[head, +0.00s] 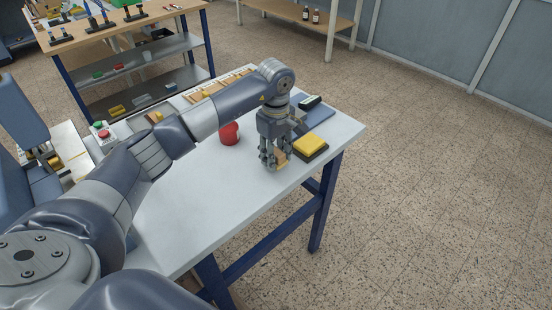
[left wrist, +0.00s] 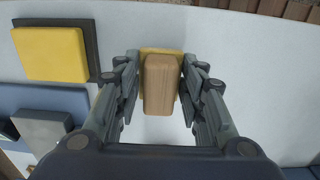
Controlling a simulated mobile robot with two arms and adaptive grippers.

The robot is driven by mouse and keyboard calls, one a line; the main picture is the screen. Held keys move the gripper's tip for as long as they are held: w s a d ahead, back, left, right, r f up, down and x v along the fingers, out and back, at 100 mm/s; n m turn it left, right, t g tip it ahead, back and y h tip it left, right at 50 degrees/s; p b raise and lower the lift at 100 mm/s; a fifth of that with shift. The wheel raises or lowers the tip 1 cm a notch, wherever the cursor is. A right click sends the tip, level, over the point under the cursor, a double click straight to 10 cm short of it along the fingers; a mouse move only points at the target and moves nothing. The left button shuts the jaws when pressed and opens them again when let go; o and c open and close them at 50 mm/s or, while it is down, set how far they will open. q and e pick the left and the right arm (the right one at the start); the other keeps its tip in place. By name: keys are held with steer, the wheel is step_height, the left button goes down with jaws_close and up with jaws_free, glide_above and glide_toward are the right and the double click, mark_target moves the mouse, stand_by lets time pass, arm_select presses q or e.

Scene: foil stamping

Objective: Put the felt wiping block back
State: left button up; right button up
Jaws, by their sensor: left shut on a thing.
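My left gripper (head: 274,160) is over the right part of the white table (head: 190,215), pointing down. It is shut on the felt wiping block (left wrist: 163,85), a tan wooden block with a yellow layer under it. The block also shows low between the fingers in the head view (head: 281,158); I cannot tell whether it touches the table. A yellow pad on a dark base (head: 310,145) lies just right of the gripper, apart from the held block. The pad is at the upper left in the left wrist view (left wrist: 50,54). My right gripper is not in view.
A red rounded object (head: 230,133) stands left of the gripper. A blue mat (head: 319,116) with a dark-topped item (head: 310,102) lies behind the yellow pad. Wooden trays (head: 205,91) line the table's back edge. The table's front middle is clear.

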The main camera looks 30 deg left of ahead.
mark_target(276, 152)
arm_select(q)
step_height(276, 152, down, 2)
steer(key=shift+s+f+p, duration=0.1)
steer(key=shift+f+p, duration=0.05)
steer(key=shift+p, duration=0.25)
steer(key=shift+f+b, duration=0.3)
steer(key=shift+b, duration=0.05)
steer(key=o, duration=0.9)
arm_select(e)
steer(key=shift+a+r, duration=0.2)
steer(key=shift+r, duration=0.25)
arm_select(q)
steer(key=shift+r, duration=0.15)
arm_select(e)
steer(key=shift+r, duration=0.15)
arm_select(q)
steer(key=shift+r, duration=0.25)
step_height(276, 152, up, 10)
steer(key=b, duration=0.3)
steer(key=shift+r, duration=0.85)
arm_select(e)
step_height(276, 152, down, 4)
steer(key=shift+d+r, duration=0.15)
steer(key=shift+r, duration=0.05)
